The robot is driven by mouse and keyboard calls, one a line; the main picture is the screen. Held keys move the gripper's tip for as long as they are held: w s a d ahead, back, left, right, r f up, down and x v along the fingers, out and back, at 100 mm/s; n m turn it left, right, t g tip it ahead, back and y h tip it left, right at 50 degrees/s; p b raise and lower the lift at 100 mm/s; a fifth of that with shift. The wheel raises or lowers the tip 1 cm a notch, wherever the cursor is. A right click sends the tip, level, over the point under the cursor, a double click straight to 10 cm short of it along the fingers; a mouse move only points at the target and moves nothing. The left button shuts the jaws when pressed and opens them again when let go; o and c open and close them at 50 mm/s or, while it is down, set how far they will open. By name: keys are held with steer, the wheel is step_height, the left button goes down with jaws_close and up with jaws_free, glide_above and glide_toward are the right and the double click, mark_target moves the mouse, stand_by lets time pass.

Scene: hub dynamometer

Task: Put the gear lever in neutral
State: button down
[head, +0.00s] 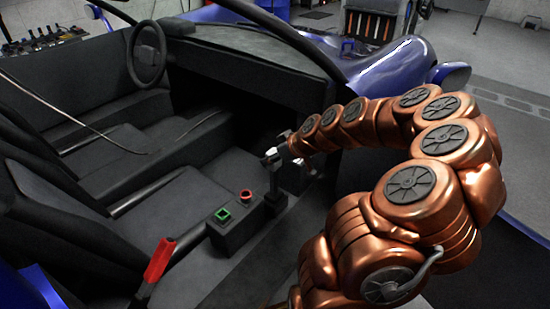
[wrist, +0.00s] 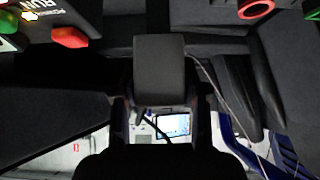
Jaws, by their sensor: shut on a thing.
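The gear lever (head: 275,199) stands on the centre console of the open blue car, just beyond the button box. Its dark shaft rises to a grey top, where my gripper (head: 273,157) is. In the wrist view the dark grey block of the lever (wrist: 158,68) fills the middle, with my gripper (wrist: 160,112) around it. My gripper is shut on the lever. The lever looks close to upright in the head view. The gate at its base and the exact slot cannot be made out.
A black box (head: 228,237) with a green button (head: 222,215) and a red button (head: 246,196) sits just nearer than the lever. A red-handled brake lever (head: 158,260) stands nearer left. Seats and the steering wheel (head: 147,54) lie left; the windscreen frame (head: 275,25) crosses beyond.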

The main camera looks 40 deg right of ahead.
steer(key=shift+d, duration=0.15)
steer(key=c, duration=1)
jaws_free()
steer(key=shift+s, duration=0.1)
steer(key=o, duration=0.4)
steer(key=shift+r, duration=0.1)
steer(key=v, duration=1.2)
